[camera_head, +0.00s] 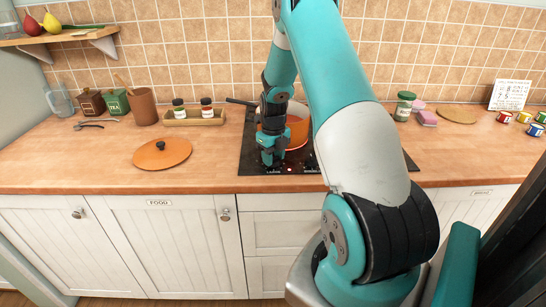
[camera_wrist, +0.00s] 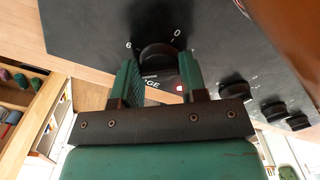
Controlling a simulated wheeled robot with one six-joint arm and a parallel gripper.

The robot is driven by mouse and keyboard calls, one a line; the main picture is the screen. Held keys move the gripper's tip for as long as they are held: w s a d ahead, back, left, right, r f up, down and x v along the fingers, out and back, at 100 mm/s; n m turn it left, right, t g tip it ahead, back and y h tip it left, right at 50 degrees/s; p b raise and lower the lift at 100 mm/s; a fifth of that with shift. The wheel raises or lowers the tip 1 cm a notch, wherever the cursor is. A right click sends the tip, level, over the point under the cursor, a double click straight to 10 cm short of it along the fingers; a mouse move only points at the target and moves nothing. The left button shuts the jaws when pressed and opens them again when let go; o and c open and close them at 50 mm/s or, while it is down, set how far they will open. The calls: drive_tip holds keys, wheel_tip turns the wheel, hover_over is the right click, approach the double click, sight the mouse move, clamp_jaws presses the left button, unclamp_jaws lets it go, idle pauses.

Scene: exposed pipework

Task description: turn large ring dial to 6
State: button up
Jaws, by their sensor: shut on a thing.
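The large ring dial (camera_wrist: 157,56) is a black round knob on the dark stove panel, in the wrist view. The marks 6 and 0 show around it, and part of a label ending in "GE" with a red light (camera_wrist: 180,87) beside it. My gripper (camera_wrist: 160,76) has its two green fingers on either side of the knob and is shut on it. In the head view my gripper (camera_head: 268,153) is at the front left of the black cooktop (camera_head: 252,163); the dial is hidden there. The dial's pointer is not clear.
Several more black knobs (camera_wrist: 235,88) line the panel edge. An orange pot (camera_head: 297,130) stands on the cooktop close behind my gripper, its dark handle pointing left. An orange lid (camera_head: 162,152) lies on the counter to the left.

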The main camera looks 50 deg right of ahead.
sight(274, 158)
drive_tip(key=shift+s+d, duration=0.1)
drive_tip(key=shift+s, duration=0.05)
drive_tip(key=o, duration=0.8)
drive_tip(key=shift+o, duration=0.6)
drive_tip(key=shift+r, duration=0.15)
wheel_tip(274, 158, up, 17)
drive_tip(key=b, duration=0.2)
drive_tip(key=shift+r, duration=0.1)
